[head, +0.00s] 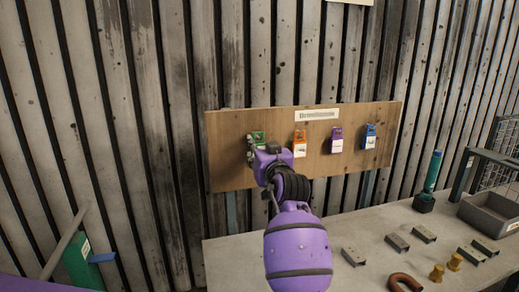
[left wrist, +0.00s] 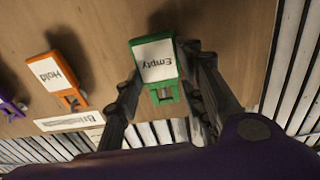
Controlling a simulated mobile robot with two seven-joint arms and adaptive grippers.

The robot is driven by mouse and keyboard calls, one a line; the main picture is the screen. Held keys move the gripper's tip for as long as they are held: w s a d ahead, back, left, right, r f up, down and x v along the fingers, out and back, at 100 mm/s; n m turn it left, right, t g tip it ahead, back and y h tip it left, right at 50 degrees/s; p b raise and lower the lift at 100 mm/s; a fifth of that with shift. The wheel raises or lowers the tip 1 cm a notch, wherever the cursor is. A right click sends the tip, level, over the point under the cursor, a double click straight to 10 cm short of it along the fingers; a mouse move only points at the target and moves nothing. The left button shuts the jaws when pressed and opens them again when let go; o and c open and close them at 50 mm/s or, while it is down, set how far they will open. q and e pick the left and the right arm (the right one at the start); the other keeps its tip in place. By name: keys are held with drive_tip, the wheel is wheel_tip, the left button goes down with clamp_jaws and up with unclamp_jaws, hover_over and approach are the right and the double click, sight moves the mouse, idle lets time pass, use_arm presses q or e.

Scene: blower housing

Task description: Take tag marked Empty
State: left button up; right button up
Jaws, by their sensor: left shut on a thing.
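The green tag (left wrist: 163,94) with a white label reading "Empty" is between the fingers of my left gripper (left wrist: 172,88) in the left wrist view. The gripper is shut on it, with one finger at each side. In the head view, only the green top of this tag (head: 259,138) shows, at the left end of the wooden board (head: 225,165). My left gripper (head: 256,148) hides the rest of it there. I cannot tell whether the tag still touches its hook. My right gripper is not in view.
On the board to the right hang an orange "Hold" tag (head: 300,142), a purple tag (head: 336,140) and a blue tag (head: 371,137).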

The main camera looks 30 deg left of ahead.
sight(260, 147)
use_arm(q)
drive_tip(key=shift+v, duration=1.9)
drive_tip(key=shift+s+d, duration=0.45)
drive_tip(key=shift+d, duration=0.15)
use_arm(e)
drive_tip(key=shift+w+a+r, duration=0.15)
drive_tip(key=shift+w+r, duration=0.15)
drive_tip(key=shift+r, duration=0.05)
use_arm(q)
drive_tip(key=shift+d, duration=0.1)
